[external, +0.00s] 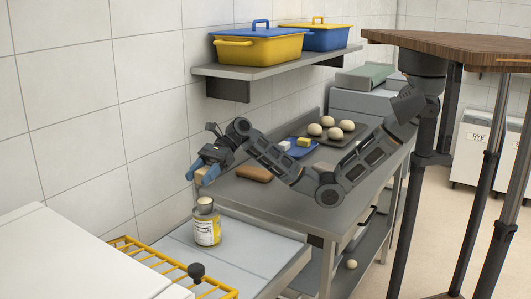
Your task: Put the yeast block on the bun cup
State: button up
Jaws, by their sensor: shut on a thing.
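My gripper (204,176), with blue fingers, points down at the left end of the steel counter. It is shut on a small tan block, the yeast block (206,187), whose upper part is partly hidden by the fingers. Just below it, a yellow-labelled jar (207,231) stands upright on a pale grey surface. A small rounded tan piece (204,203) sits on top of the jar. It may be the bun cup, but it is too small to tell. The held block appears slightly above this piece; I cannot tell whether they touch.
A yellow wire rack (150,257) and black knob (196,271) are near the jar. The counter holds a brown loaf-shaped item (254,174), a blue tray (290,152) with small blocks, and a dark tray (351,132) with dough balls. A wall shelf (275,66) carries two bins.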

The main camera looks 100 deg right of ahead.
aim_at(201, 201)
jog(key=shift+w+a+f, duration=0.3)
jog(key=shift+a+f, duration=0.1)
jog(key=shift+a, duration=0.05)
jog(key=shift+f, duration=1.95)
jog(key=o, duration=1.1)
jog(key=shift+f, duration=0.1)
jog(key=shift+c, duration=0.2)
jog(key=v, duration=1.2)
